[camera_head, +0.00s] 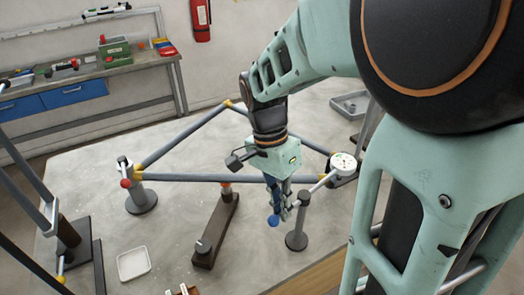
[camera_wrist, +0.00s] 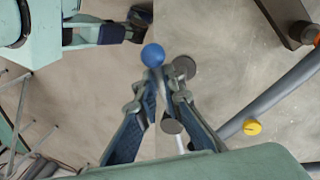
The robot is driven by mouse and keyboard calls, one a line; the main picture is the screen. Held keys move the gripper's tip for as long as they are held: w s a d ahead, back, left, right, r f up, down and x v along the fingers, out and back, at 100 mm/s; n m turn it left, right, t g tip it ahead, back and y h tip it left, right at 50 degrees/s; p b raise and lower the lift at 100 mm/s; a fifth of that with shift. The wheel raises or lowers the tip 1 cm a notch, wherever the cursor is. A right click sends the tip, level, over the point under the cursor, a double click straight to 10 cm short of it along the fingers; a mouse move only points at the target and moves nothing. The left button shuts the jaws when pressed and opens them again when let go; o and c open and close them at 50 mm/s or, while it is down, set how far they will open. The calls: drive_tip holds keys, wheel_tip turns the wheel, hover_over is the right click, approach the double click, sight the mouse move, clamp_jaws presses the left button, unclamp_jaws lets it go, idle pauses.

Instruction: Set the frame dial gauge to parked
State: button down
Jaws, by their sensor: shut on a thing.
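The dial gauge (camera_head: 343,163) has a round white face and sits at the right corner of the grey tube frame (camera_head: 205,177). A light arm runs from it to the top of a dark post (camera_head: 297,240) on a round base. My gripper (camera_head: 279,212) points down beside this post. It is shut on the handle with the blue ball knob (camera_head: 273,221). In the wrist view the fingertips (camera_wrist: 162,76) close just below the blue knob (camera_wrist: 153,55), and the gripped part is mostly hidden between them. The gauge face is too small to read.
A post with a red knob (camera_head: 125,183) stands at the frame's left corner. A dark bar clamp (camera_head: 216,230) lies left of my gripper. A white tray (camera_head: 133,263) is at the front left. A workbench (camera_head: 90,75) stands behind.

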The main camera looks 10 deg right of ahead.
drive_tip(key=shift+w+a+m+y+p, duration=0.1)
drive_tip(key=shift+w+m+y+p, duration=0.2)
drive_tip(key=shift+w+m, duration=0.9)
drive_tip(key=shift+w+a+m+y+p, duration=0.25)
drive_tip(key=shift+w+m, duration=0.45)
drive_tip(key=shift+m, duration=1.05)
drive_tip(key=shift+w+m+y+p, duration=0.35)
drive_tip(key=shift+w+m, duration=0.6)
drive_tip(key=shift+m, duration=0.5)
drive_tip(key=shift+r, duration=0.1)
drive_tip(key=c, duration=2)
unclamp_jaws()
drive_tip(key=shift+c, duration=0.2)
wheel_tip(320, 180, up, 12)
drive_tip(key=w, duration=0.2)
drive_tip(key=shift+w+d, duration=0.25)
drive_tip(key=shift+w, duration=0.05)
drive_tip(key=shift+f, duration=0.2)
